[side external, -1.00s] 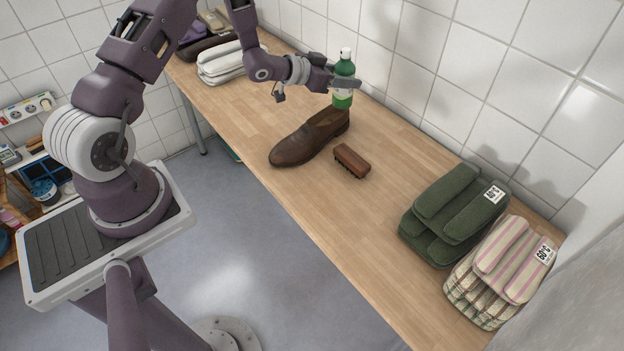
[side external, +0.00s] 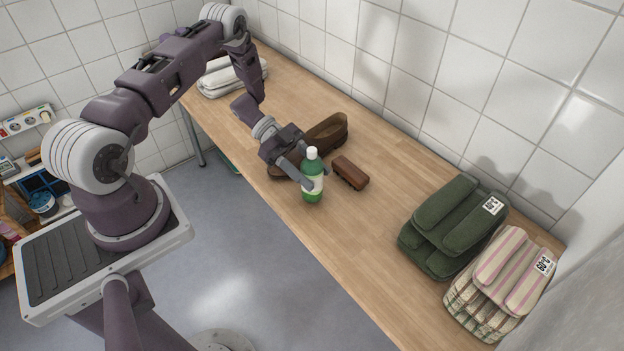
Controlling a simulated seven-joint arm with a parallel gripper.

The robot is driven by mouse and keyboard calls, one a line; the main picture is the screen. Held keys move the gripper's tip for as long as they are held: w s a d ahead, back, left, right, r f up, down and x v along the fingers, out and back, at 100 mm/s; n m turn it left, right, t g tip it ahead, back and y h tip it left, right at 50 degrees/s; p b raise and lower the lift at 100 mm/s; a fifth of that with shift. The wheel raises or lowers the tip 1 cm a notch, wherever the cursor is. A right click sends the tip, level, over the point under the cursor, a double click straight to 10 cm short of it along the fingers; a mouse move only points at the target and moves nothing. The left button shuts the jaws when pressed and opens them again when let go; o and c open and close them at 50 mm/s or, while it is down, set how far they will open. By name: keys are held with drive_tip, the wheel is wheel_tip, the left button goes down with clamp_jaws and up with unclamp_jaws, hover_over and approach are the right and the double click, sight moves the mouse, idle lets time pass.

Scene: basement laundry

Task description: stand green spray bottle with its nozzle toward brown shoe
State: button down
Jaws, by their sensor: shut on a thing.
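The green spray bottle (side external: 311,187) has a white top and a pale label. It is upright near the front edge of the bench, in front of the brown shoe. My gripper (side external: 308,182) is shut around the bottle's body, with a finger on either side. I cannot tell whether the bottle's base touches the bench. The white top is too small to show which way the nozzle points. The brown shoe (side external: 328,130) lies on the bench behind my gripper, which hides part of its middle.
A brown brush (side external: 350,172) lies right of the bottle and shoe. Folded green towels (side external: 452,225) and striped towels (side external: 502,280) are stacked at the right. White folded towels (side external: 230,78) lie at the far left. The wooden bench (side external: 370,240) is clear between the brush and green towels.

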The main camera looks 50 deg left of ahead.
drive_tip(key=shift+f, duration=0.8)
drive_tip(key=shift+f, duration=0.1)
drive_tip(key=c, duration=0.7)
unclamp_jaws()
